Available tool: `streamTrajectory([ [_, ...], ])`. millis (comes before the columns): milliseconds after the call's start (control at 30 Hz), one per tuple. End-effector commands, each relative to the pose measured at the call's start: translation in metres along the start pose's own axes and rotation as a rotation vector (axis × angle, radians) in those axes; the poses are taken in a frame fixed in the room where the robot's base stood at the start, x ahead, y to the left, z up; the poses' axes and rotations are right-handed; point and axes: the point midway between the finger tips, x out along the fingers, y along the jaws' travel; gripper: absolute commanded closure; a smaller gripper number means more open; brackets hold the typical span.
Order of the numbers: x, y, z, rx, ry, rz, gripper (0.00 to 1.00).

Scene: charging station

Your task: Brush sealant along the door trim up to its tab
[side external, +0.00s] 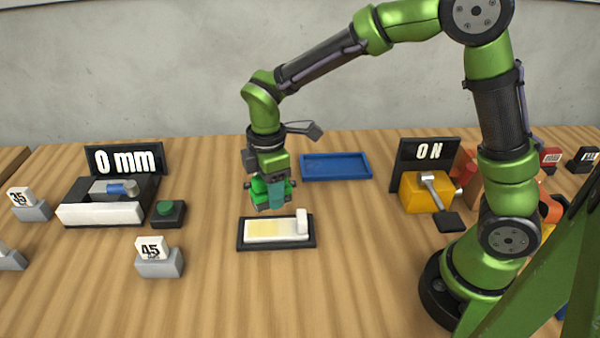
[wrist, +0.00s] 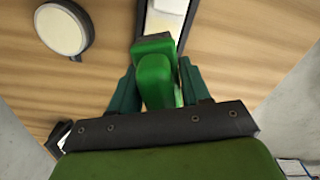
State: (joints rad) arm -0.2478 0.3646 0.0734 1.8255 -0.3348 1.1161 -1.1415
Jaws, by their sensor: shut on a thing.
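The door trim (side external: 262,238) is a white strip lying in a black tray, with a raised white tab (side external: 302,222) at its right end. A pale yellow area covers its left and middle part; the stretch beside the tab looks white. My gripper (side external: 270,203) is above the trim's back edge, pointing down. It is shut on a bright green thing, apparently the brush (wrist: 154,78), which shows between the teal fingers (wrist: 157,88) in the wrist view. The brush's tip is hidden, so I cannot tell whether it touches the trim.
A blue tray (side external: 335,167) lies behind. At right stands a yellow box with a lever (side external: 421,193) beside an "ON" sign (side external: 429,151). The front middle is clear.

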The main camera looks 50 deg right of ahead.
Motion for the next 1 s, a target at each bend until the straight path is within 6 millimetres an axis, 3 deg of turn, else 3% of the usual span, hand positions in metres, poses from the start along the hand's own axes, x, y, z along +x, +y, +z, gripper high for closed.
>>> streamTrajectory([
  [267,0.017,-0.001,0.000,-0.008,-0.002,-0.002,0.78],
  [933,0.081,-0.001,0.001,-0.006,-0.003,-0.003,0.78],
  [1000,0.076,0.000,-0.001,-0.006,0.002,0.002,0.81],
])
